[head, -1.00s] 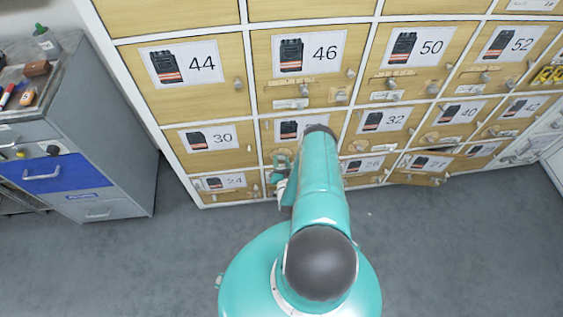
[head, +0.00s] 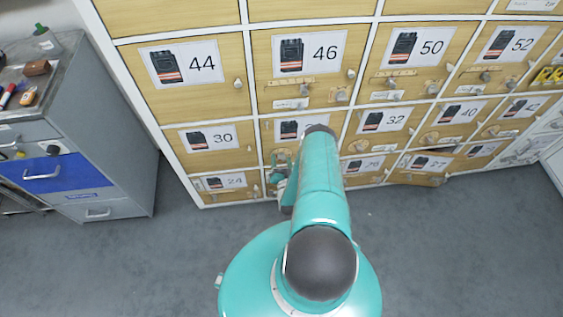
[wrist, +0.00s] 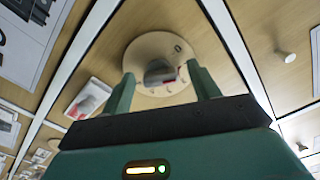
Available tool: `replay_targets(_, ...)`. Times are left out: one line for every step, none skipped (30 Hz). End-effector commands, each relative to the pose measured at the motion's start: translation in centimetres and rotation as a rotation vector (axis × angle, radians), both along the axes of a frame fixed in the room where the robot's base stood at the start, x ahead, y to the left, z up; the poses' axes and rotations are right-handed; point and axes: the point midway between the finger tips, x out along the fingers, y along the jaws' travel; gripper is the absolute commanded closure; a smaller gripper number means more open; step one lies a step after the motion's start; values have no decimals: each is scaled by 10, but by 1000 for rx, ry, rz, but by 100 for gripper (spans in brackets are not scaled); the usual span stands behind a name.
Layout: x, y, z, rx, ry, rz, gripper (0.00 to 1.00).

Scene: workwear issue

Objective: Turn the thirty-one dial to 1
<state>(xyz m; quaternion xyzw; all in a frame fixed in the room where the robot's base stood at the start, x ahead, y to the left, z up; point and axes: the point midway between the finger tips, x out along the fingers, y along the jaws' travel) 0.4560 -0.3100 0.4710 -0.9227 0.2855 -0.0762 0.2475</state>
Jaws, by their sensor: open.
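A round pale wooden dial (wrist: 147,50) with a grey knob (wrist: 158,72) at its middle is on a light wood door in the wrist view. A small red mark shows by the knob and a dark mark near the dial's upper right rim. My gripper (wrist: 163,88) is open, with one green finger on each side of the knob; I cannot tell whether they touch it. In the head view my gripper (head: 280,172) is at the door between 30 and 32. My arm covers most of that door's number and the dial.
Numbered locker doors surround it, including 30 (head: 208,138), 46 (head: 309,52) and 32 (head: 383,121), several with knobs or latches. Door 27 (head: 425,179) at lower right looks slightly ajar. A grey cabinet (head: 110,150) with a blue drawer stands left. The grey floor between is clear.

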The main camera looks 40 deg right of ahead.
Motion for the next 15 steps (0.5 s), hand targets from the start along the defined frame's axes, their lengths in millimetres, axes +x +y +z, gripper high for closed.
replay_targets(0,0,0,0,0,0,39)
replay_targets(-1,1,0,0,0,0,39)
replay_targets(-2,2,0,0,0,0,39)
replay_targets(-4,3,0,0,0,0,39)
replay_targets(-6,4,0,0,0,0,39)
replay_targets(-10,7,-1,1,1,1,39)
replay_targets(-14,10,-1,2,3,1,39)
replay_targets(-18,12,-1,1,2,0,39)
replay_targets(-24,17,-1,2,3,1,39)
replay_targets(-29,20,-1,2,3,1,39)
replay_targets(-35,24,-1,2,3,1,39)
replay_targets(-42,29,-1,3,3,0,39)
replay_targets(-48,33,-1,3,3,0,39)
replay_targets(-53,37,-1,3,3,0,39)
replay_targets(-61,42,-1,2,3,1,39)
